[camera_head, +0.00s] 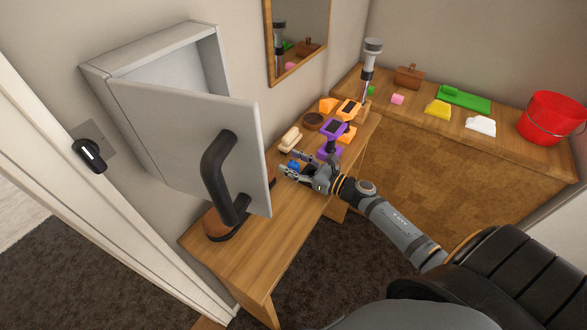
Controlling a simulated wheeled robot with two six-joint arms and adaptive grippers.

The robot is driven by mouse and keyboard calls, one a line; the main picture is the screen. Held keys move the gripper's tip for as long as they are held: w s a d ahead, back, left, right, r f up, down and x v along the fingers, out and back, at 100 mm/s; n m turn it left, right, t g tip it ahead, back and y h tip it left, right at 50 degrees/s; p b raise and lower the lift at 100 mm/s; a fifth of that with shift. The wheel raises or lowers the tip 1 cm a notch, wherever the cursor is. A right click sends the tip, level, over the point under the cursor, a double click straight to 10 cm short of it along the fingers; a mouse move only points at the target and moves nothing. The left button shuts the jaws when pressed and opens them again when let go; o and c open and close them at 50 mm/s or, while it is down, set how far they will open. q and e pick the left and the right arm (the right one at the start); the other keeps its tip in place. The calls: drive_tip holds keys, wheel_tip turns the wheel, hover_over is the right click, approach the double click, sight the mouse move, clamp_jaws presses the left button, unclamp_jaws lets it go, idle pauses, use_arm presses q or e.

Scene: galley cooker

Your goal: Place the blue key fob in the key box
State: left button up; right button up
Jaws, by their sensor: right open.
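The blue key fob (294,165) is a small blue thing above or on the narrow wooden table. My right gripper (289,166) reaches in from the right. Its fingers are open, one on either side of the fob, and I cannot tell whether they touch it. The key box (165,52) is a light grey box on the left wall. My left gripper is not in view.
The wooden table (250,255) holds a cream brush-like thing (290,138), a dark round bowl (313,121), a purple device (332,130) and orange devices (347,109). A sideboard (440,145) carries a red bucket (553,118).

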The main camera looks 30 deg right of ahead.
drive_tip(key=c, duration=0.7)
clamp_jaws()
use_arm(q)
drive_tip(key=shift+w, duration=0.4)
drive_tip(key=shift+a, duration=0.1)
use_arm(e)
drive_tip(key=shift+r, duration=0.25)
drive_tip(key=s+r+p, duration=0.5)
drive_tip(key=r+p, duration=0.2)
drive_tip(key=r, duration=0.3)
use_arm(q)
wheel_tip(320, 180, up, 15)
drive_tip(key=p, duration=0.7)
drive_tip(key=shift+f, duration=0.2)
use_arm(e)
drive_tip(key=s+a+r, duration=0.1)
drive_tip(key=s+r, duration=0.1)
drive_tip(key=s, duration=0.7)
drive_tip(key=shift+r, duration=0.25)
